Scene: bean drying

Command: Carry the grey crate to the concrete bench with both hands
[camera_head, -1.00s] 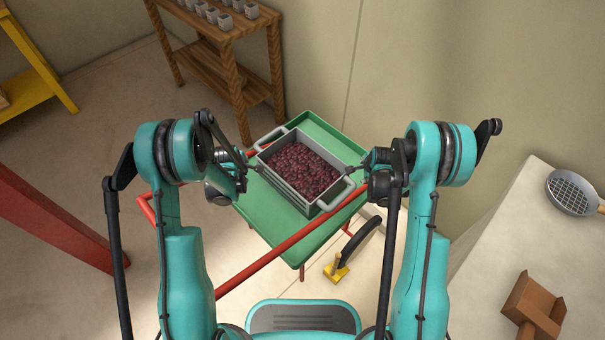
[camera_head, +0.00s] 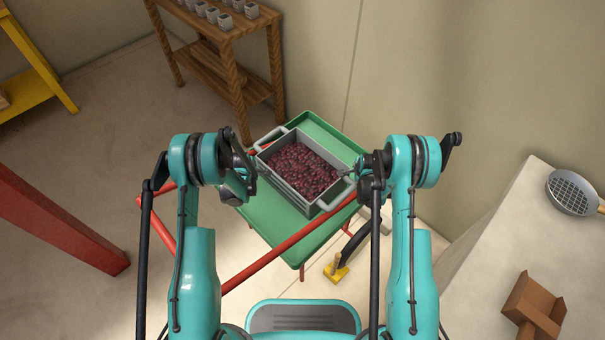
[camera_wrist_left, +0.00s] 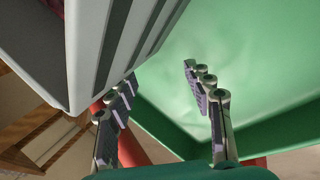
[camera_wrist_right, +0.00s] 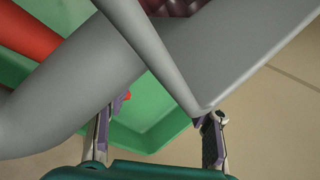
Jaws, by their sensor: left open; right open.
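The grey crate (camera_head: 290,188), full of dark red beans (camera_head: 305,170), sits on the green tray-topped cart (camera_head: 262,218). Its two handles are at its far left and near right ends. My left gripper (camera_head: 250,178) is at the crate's left side; in the left wrist view the open fingers (camera_wrist_left: 165,110) are low beside the crate wall (camera_wrist_left: 110,50), with green tray between them. My right gripper (camera_head: 350,172) is at the right side; its open fingers (camera_wrist_right: 158,135) are close to a grey handle bar (camera_wrist_right: 150,55). Contact is unclear. The pale concrete bench (camera_head: 490,235) is at the right.
On the bench lie a round sieve (camera_head: 573,192) and a brown wooden piece (camera_head: 535,310); its middle is clear. Red cart rails (camera_head: 285,250) run along the near side. A wooden shelf (camera_head: 225,70) with pots stands behind. A yellow-based item (camera_head: 337,270) is on the floor.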

